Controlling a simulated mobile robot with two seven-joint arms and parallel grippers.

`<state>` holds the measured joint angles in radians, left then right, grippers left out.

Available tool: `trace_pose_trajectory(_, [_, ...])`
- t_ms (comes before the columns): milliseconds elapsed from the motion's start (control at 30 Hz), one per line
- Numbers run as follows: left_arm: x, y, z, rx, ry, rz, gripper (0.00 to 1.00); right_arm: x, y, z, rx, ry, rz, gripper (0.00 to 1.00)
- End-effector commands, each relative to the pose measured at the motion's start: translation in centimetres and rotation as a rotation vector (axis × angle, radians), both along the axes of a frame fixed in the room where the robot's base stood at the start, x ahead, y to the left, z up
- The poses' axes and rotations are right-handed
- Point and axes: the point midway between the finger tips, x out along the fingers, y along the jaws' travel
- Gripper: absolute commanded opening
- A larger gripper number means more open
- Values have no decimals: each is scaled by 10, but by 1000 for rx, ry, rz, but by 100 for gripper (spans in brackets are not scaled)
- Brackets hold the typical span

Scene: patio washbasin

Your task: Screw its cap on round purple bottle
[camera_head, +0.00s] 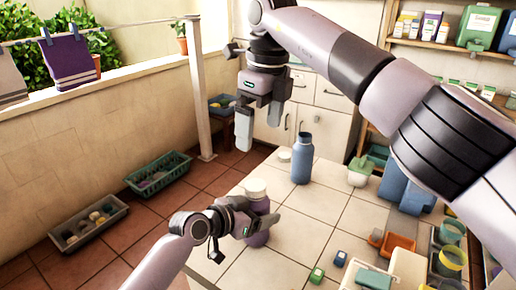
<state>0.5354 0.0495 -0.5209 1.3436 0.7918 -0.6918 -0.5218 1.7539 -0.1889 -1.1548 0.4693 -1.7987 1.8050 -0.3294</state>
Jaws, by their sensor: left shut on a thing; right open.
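The round purple bottle (258,238) stands upright near the left edge of the tiled table. My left gripper (258,220) is shut around its middle and hides part of it. A white cap (256,187) sits on top of the bottle; I cannot tell whether it is tight. My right gripper (260,122) is open and empty, pointing down, above and beyond the purple bottle and apart from it.
A blue bottle (302,160) stands further back, with a small white round piece (284,155) beside it. A green-and-white container (360,170), an orange tray (398,245) and small blocks lie to the right. The table's middle is clear.

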Motion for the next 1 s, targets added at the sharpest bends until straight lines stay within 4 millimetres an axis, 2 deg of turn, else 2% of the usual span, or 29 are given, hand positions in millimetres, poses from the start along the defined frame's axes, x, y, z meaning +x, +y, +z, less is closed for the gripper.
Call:
trace_pose_trajectory(33, [0,0,-2,2,2,-1,0,0,0,9,-1,-3,-3,100])
trace_pose_trajectory(233, [-1,0,-1,2,2,-1,0,-1,-2,23,0,0,0,100])
trace_pose_trajectory(633, [0,0,-1,2,2,-1,0,-2,-2,27,0,0,0,100])
trace_pose_trajectory(667, [0,0,-1,2,2,-1,77,-2,-2,27,0,0,0,100])
trace_pose_trajectory(733, [-1,0,-1,2,2,-1,100,-2,-2,27,0,0,0,100])
trace_pose_trajectory(1000, [-1,1,0,1,1,0,100,-2,-2,27,0,0,0,100])
